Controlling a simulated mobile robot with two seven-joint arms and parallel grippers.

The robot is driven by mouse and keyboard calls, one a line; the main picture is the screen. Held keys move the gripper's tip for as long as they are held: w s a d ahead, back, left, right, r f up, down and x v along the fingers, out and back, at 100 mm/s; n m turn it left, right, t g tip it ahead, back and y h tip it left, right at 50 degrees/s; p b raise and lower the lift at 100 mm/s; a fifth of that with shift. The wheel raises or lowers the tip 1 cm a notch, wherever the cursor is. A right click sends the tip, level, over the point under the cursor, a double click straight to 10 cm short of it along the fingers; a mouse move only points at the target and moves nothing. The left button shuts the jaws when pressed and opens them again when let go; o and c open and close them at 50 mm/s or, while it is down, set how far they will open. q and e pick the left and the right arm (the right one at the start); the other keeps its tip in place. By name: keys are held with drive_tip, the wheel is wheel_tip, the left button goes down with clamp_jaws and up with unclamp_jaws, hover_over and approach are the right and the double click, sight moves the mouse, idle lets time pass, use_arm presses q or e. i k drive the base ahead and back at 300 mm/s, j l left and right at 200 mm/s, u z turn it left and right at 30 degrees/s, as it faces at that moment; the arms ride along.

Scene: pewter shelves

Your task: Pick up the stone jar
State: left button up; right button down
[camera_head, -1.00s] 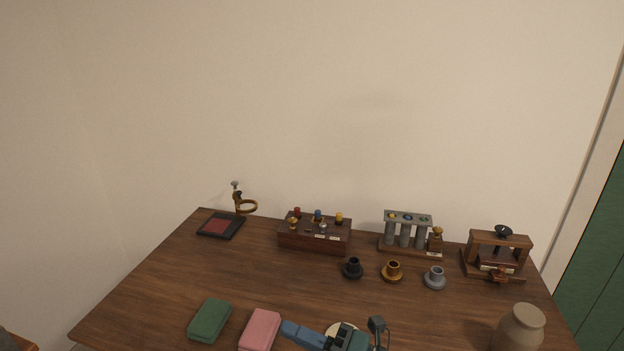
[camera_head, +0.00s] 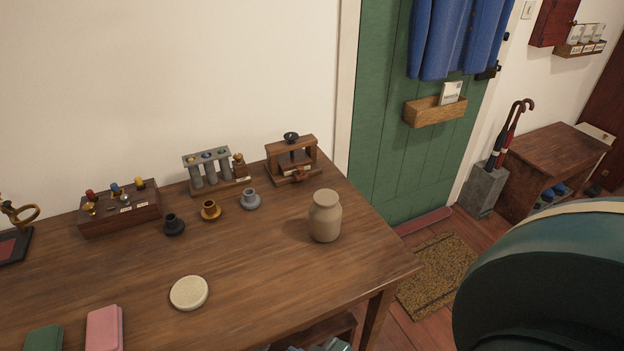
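The stone jar (camera_head: 325,218) is a plain beige-grey jar with a rounded body, a short neck and a pale flat top. It stands upright on the right part of the wooden table (camera_head: 260,270), close to the table's right edge. Nothing touches it. Neither of my grippers can be made out in this view. A small grey-blue shape (camera_head: 330,345) is cut off by the bottom edge, and I cannot tell what it is.
A wooden press (camera_head: 293,160), a tube rack (camera_head: 215,170) and three small cups stand behind and left of the jar. A pale round disc (camera_head: 189,293) lies to its front left. The table around the jar is clear.

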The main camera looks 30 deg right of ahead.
sight(325, 212)
drive_tip(key=z, duration=1.15)
